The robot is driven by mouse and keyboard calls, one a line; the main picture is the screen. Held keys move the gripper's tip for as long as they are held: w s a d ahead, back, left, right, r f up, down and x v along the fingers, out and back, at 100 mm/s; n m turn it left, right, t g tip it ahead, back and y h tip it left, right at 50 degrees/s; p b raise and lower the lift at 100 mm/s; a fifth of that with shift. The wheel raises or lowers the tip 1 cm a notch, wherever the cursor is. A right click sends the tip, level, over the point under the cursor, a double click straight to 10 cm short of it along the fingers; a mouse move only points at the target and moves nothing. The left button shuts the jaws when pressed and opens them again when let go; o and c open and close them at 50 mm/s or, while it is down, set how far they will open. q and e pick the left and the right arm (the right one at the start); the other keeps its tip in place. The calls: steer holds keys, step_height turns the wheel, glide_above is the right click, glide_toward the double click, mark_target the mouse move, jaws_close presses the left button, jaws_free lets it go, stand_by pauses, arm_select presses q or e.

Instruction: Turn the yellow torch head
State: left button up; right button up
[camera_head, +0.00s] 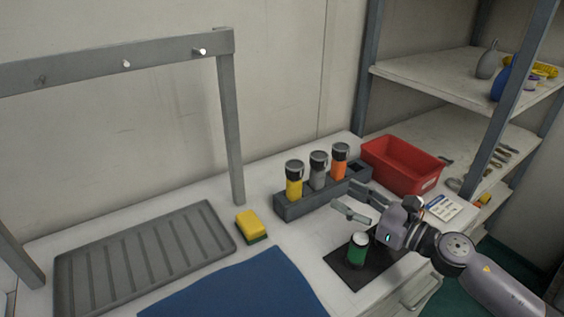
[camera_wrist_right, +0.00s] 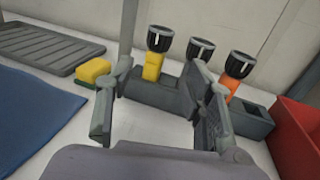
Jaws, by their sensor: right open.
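The yellow torch (camera_head: 294,180) stands upright with its dark head up in the left slot of a grey holder block (camera_head: 290,211). A grey torch (camera_head: 318,171) and an orange torch (camera_head: 339,162) stand beside it. My right gripper (camera_head: 354,201) is open and empty in front of the block. In the right wrist view the yellow torch (camera_wrist_right: 153,66) shows ahead between the open fingers (camera_wrist_right: 160,125), apart from them. A green torch (camera_head: 357,250) stands on a dark mat (camera_head: 341,270) below my right gripper. My left gripper is not in view.
A red bin (camera_head: 402,163) stands right of the block. A yellow sponge (camera_head: 250,224), a ribbed grey tray (camera_head: 142,256) and a blue cloth (camera_head: 235,290) lie to the left. A grey frame with pegs (camera_head: 228,120) rises behind the tray. Shelves (camera_head: 447,85) stand at the right.

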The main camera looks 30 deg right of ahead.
steer(key=p, duration=0.1)
glide_toward(302, 172)
steer(key=w, duration=0.1)
steer(key=p+x, duration=0.2)
steer(key=x, duration=0.3)
steer(key=shift+w+a+r, duration=0.15)
steer(key=shift+w+a, duration=0.1)
steer(key=shift+w, duration=0.1)
steer(key=p+x, duration=0.1)
steer(key=x, duration=0.3)
steer(key=shift+w+p, duration=0.15)
steer(key=shift+p, duration=0.2)
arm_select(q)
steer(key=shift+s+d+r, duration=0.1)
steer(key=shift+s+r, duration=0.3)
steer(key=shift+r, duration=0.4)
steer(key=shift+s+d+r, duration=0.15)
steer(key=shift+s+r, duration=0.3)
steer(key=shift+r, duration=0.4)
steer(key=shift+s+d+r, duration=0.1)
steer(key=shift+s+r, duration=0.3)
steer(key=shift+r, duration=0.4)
arm_select(e)
steer(key=shift+w+a+f, duration=0.2)
steer(key=shift+w+a, duration=0.15)
steer(key=shift+w, duration=0.3)
